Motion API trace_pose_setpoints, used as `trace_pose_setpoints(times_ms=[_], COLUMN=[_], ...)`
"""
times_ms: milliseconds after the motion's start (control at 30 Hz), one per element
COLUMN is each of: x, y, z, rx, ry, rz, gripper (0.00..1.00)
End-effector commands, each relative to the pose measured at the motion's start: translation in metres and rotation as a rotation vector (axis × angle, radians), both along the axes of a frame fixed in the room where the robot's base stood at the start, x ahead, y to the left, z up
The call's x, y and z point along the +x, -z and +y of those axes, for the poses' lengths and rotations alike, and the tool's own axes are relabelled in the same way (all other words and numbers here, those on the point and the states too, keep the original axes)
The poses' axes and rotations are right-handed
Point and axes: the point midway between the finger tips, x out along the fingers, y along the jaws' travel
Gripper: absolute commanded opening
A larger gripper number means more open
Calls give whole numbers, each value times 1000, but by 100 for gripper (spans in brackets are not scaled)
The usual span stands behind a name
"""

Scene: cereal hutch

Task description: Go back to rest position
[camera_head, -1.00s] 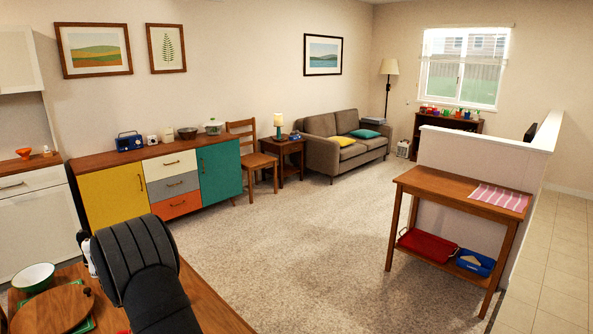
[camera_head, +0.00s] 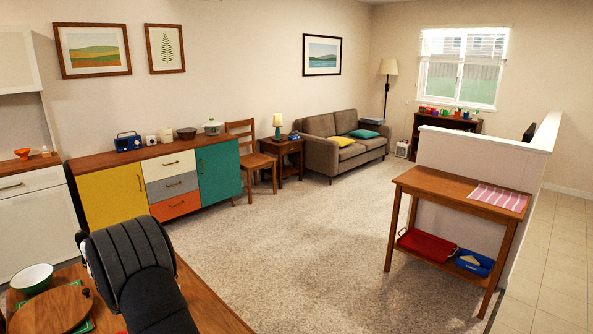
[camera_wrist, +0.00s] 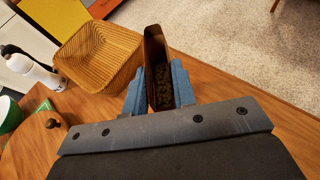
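In the wrist view my gripper (camera_wrist: 158,82) has its two blue fingers on either side of a narrow, open-topped brown box (camera_wrist: 155,45). Dark grainy contents show inside the box. The fingers lie close along its sides, but whether they press on it or stand slightly apart cannot be told. The wooden counter (camera_wrist: 230,112) is below. In the head view my dark arm blocks the sight of the gripper and the box.
A ribbed wooden basket (camera_wrist: 98,57) stands left of the box, close to it. A white bottle (camera_wrist: 32,70), a green-and-white bowl (camera_head: 32,278) and a round wooden board with a knob (camera_head: 50,308) are further left. The counter right of the gripper is clear.

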Motion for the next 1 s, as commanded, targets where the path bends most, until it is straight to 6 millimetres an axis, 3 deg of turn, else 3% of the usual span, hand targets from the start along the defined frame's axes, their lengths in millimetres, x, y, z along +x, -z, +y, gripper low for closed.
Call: trace_pose_setpoints(times_ms=[33,533,1000], x=[-10,-103,-10], y=[-11,-51,-10], z=[2,2,1], rx=[5,6,4], ry=[-4,-4,2], rz=[-6,-7,-6], gripper=[24,24,24])
